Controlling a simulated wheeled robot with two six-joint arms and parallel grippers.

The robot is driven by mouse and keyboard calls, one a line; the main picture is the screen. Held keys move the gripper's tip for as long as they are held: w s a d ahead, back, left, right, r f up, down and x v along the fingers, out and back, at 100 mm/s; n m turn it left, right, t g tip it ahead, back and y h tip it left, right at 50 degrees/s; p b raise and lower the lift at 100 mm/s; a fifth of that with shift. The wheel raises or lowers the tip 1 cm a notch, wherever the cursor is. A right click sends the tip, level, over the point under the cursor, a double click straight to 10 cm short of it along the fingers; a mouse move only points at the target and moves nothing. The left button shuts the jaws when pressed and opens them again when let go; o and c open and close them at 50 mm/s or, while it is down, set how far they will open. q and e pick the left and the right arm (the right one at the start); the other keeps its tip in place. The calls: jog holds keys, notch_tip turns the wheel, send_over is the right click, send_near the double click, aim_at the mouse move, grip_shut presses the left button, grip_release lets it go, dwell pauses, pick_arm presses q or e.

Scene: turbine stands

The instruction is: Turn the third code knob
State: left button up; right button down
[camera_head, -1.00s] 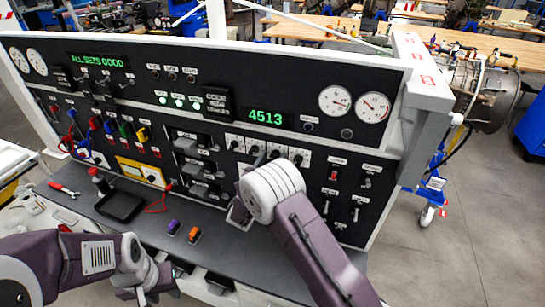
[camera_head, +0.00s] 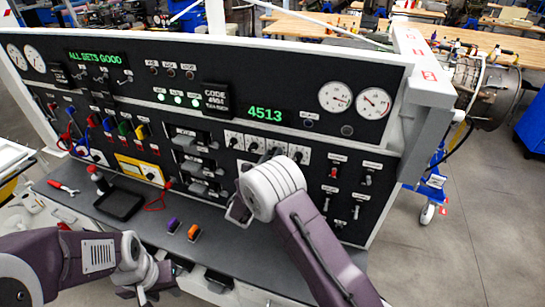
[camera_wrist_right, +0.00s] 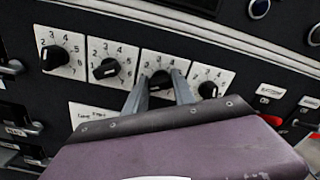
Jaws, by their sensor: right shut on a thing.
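The third code knob (camera_wrist_right: 160,82) is a dark knob on a white numbered plate, third from the left in a row on the black panel. In the right wrist view my right gripper (camera_wrist_right: 159,80) has its two fingers on either side of this knob, shut on it. The fingers hide part of the knob and its plate. The first knob (camera_wrist_right: 54,58), second knob (camera_wrist_right: 106,68) and fourth knob (camera_wrist_right: 208,89) stand free beside it. A green display (camera_head: 266,115) above reads 4513. My left gripper (camera_head: 141,292) is low at the left, away from the panel; its opening is unclear.
A code card (camera_head: 216,98) is left of the display; its digits are hard to read. Switches (camera_head: 333,173) stand right of the knobs.

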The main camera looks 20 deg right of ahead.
jog(key=shift+a+f+n, duration=0.1)
jog(key=shift+n, duration=2.1)
jog(key=c, duration=1)
grip_release()
jog(key=shift+c, duration=0.2)
jog(key=shift+a, duration=0.15)
jog(key=shift+s+a, duration=0.1)
jog(key=shift+s, duration=0.1)
jog(key=b+v, duration=0.3)
jog(key=v, duration=0.5)
jog(key=shift+s+a, duration=0.25)
jog(key=shift+s, duration=0.05)
